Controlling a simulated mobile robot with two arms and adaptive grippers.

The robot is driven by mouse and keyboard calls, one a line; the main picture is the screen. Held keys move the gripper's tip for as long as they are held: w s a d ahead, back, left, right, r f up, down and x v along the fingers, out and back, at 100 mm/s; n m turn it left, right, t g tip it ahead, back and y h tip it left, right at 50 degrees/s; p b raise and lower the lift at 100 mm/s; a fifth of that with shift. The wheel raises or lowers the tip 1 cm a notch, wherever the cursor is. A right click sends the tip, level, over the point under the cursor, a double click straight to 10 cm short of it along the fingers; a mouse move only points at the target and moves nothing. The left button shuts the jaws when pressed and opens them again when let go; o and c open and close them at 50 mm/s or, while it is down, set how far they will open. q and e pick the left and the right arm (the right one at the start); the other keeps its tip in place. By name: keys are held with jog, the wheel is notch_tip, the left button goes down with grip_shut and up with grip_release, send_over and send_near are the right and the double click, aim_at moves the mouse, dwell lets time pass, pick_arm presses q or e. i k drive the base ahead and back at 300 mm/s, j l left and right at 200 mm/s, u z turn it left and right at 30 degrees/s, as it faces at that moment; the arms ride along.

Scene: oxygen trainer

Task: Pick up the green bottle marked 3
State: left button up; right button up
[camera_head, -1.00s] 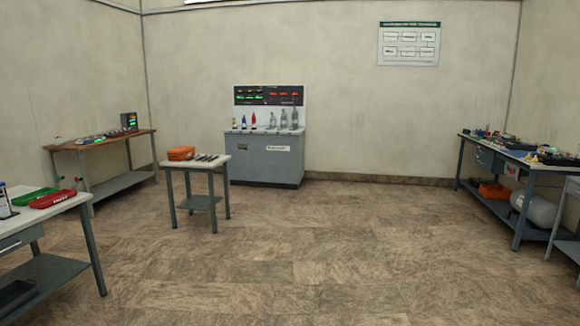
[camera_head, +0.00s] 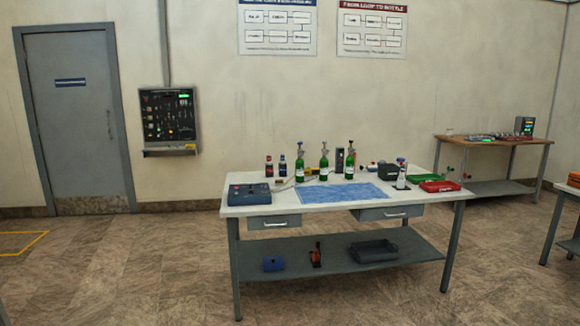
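Several slim bottles stand upright on the white-topped table in the middle of the head view. Three of them are green with pale labels: a left green bottle (camera_head: 300,163), a middle green bottle (camera_head: 324,165) and a right green bottle (camera_head: 350,162). The numbers on their labels are too small to read, so I cannot tell which is marked 3. They stand behind a blue mat. Neither of my grippers is in view.
The table (camera_head: 240,210) has a blue mat (camera_head: 342,193), a blue box (camera_head: 250,194), a black box (camera_head: 389,178) and red (camera_head: 440,186) and green trays. A wooden bench (camera_head: 490,141) stands at the back right. Floor in front is clear.

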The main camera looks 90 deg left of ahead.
aim_at(299, 163)
jog(key=j+u, duration=0.5)
jog(key=i+j+u, duration=0.1)
jog(key=j+u, duration=0.4)
jog(key=i+j+u, duration=0.15)
jog(key=j+u, duration=0.3)
jog(key=i+j+u, duration=0.2)
jog(key=j+u, duration=0.15)
jog(key=u, duration=0.15)
jog(key=i+j+u, duration=0.2)
jog(key=i+j, duration=0.95)
